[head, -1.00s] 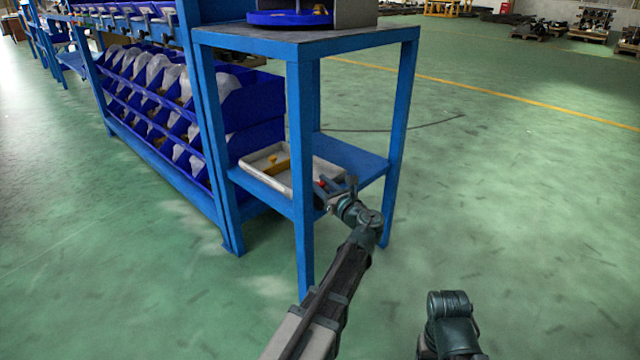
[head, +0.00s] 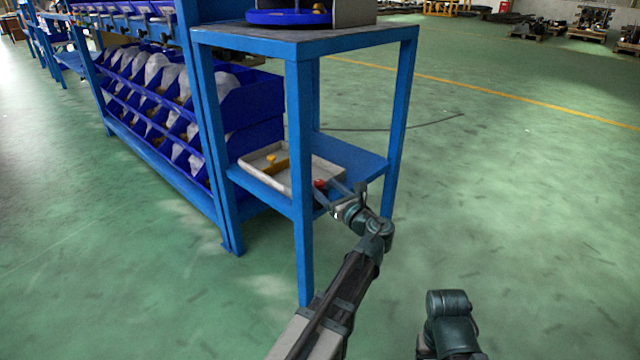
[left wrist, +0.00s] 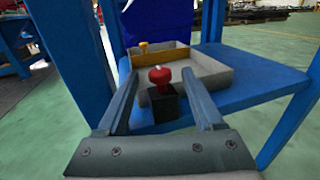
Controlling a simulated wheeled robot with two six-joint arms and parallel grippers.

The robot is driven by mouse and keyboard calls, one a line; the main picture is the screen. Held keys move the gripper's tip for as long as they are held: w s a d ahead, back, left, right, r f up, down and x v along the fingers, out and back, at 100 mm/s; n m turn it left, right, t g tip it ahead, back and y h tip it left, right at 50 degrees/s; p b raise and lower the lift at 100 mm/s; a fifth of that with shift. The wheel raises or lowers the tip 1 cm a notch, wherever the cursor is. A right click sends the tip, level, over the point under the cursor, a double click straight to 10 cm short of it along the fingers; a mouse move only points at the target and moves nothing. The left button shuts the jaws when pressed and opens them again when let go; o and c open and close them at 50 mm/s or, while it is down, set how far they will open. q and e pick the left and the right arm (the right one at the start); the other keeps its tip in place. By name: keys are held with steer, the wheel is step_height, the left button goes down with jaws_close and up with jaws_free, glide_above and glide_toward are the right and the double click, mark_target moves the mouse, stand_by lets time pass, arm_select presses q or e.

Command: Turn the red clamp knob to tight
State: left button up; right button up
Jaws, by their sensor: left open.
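The red clamp knob (head: 320,184) sits at the front of the lower blue shelf, partly behind my left gripper in the head view. In the left wrist view the round red knob (left wrist: 160,77) stands upright on a small black block (left wrist: 164,104). My left gripper (head: 333,192) is open. In the wrist view its two fingers reach forward, one on each side of the knob and block, with gaps visible on both sides. I cannot tell whether the fingertips are level with the knob. My right gripper is out of view.
A pale tray (head: 322,171) with a yellow knob (head: 271,158) lies on the lower shelf (head: 362,165) behind the red knob. A blue table leg (head: 301,240) stands just left of my gripper. The tabletop (head: 270,38) is above. Green floor to the right is clear.

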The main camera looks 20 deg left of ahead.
arm_select(q)
steer(key=v, duration=1)
steer(key=shift+s, duration=0.15)
steer(key=s+d+r+n+g+h+p, duration=0.1)
steer(key=s+d+n+g+h+p, duration=0.55)
steer(key=s+n+p, duration=0.5)
steer(key=s+d+r+n+g+h+p, duration=0.1)
steer(key=s+d+n+g+h+p, duration=0.3)
steer(key=s+d+n+h+p, duration=0.5)
step_height(320, 180, up, 36)
steer(key=y+p, duration=0.1)
steer(key=p, duration=3.8)
steer(key=shift+d+y+p, duration=0.3)
steer(key=shift+d+y, duration=0.05)
steer(key=shift+d, duration=0.15)
